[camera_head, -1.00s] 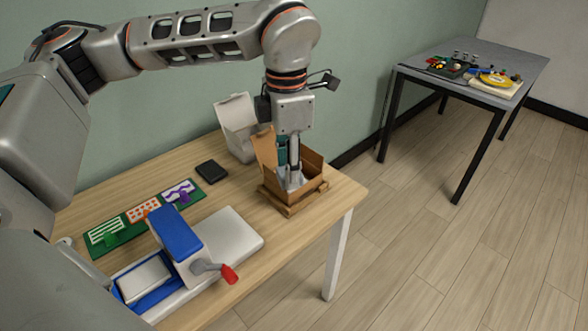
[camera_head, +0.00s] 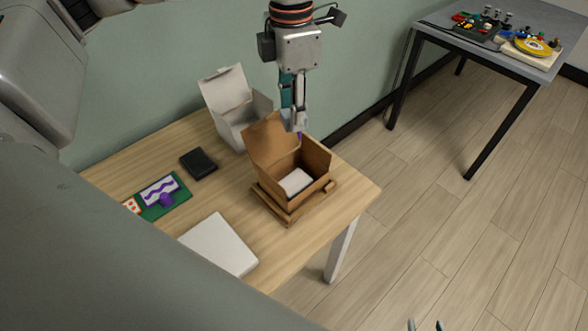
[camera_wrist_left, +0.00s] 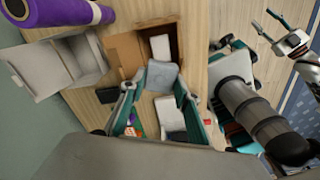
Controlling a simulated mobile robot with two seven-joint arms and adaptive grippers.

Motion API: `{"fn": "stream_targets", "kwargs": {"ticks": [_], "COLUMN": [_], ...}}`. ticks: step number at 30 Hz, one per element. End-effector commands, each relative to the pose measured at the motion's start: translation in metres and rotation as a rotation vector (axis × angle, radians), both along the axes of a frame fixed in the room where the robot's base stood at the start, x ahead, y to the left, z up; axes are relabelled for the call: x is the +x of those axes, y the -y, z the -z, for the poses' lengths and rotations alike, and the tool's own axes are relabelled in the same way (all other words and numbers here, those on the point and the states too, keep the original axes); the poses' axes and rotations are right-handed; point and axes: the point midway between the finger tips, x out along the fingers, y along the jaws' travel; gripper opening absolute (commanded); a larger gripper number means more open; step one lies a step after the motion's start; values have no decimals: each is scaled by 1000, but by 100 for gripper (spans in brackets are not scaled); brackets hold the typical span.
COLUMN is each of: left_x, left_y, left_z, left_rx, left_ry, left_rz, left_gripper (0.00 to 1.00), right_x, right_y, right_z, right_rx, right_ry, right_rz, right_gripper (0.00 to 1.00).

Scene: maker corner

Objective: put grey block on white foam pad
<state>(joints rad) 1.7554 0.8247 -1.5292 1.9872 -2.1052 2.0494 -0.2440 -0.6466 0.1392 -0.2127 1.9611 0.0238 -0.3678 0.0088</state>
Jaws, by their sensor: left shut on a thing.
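My left gripper (camera_head: 292,124) is shut on a small grey block (camera_wrist_left: 163,75), held above the open brown carton (camera_head: 322,161). In the head view the block is partly covered by the fingers. A white pad (camera_head: 296,182) lies flat inside the carton; it also shows in the left wrist view (camera_wrist_left: 160,47), just past the block. The block is clear of the pad. My right gripper (camera_head: 425,325) shows only its fingertips at the bottom edge of the head view. They are apart, and it looks empty in the left wrist view (camera_wrist_left: 287,34).
An open white box (camera_head: 237,122) stands behind the carton, which sits on a wooden tray (camera_head: 290,217). A black case (camera_head: 198,163), a green board (camera_head: 178,204) and a white slab (camera_head: 220,244) lie to the left. A purple roll (camera_wrist_left: 62,14) shows in the wrist view.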

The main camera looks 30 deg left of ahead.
Motion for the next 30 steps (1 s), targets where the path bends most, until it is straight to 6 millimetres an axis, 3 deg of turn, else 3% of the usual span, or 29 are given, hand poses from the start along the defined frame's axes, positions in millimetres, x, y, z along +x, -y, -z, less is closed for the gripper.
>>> {"fn": "stream_targets", "kwargs": {"ticks": [15, 30], "left_x": [-1, -1], "left_y": [0, 0], "left_z": [123, 175], "left_rx": [0, 0], "left_ry": [-6, -5], "left_rz": [1, 1], "left_gripper": [10, 10], "right_x": [-1, 1], "right_y": [3, 4], "right_z": [7, 10], "right_rx": [-12, -16], "right_ry": [-1, 4], "right_rz": [-3, -3], "right_gripper": [40, 40]}}
